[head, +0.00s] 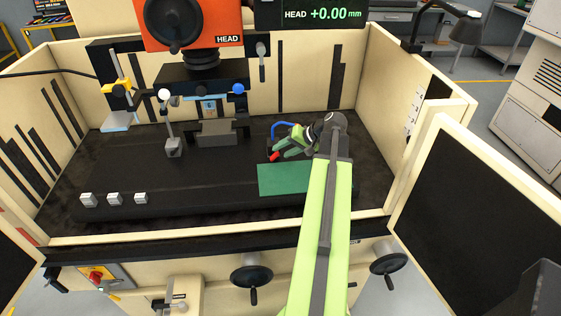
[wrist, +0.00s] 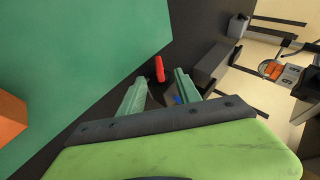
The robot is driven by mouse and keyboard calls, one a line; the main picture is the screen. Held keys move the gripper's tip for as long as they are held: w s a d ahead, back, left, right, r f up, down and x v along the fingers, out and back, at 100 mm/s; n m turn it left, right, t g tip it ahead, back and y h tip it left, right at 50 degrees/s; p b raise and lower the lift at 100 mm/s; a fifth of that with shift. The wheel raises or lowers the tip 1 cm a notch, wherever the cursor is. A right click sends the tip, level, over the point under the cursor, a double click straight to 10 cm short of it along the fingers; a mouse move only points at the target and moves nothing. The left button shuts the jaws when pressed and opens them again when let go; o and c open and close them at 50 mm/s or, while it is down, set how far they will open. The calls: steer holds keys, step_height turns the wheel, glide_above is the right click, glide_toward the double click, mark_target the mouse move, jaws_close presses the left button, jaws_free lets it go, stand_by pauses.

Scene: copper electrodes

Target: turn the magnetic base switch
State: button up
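A small grey block with an upright rod, which looks like the magnetic base (head: 173,148), stands on the dark bed left of centre in the head view. It seems to be the far grey block in the wrist view (wrist: 238,26). I cannot make out its switch. My gripper (head: 279,148) is well to its right, low over the bed behind the green mat. In the wrist view my gripper (wrist: 160,76) has its fingers apart with nothing held. A small red piece (wrist: 160,69) shows just beyond the fingertips; it is also in the head view (head: 273,156).
A dark grey block (head: 218,134) stands between the base and my gripper. The green mat (head: 285,179) lies in front, with an orange block (wrist: 10,117) on it. A blue hose (head: 273,131) curves beside my gripper. Several metal cubes (head: 114,198) sit front left. Walls enclose the bed.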

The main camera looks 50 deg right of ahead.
mark_target(274, 155)
steer(key=shift+b+x, duration=0.55)
steer(key=shift+x, duration=0.95)
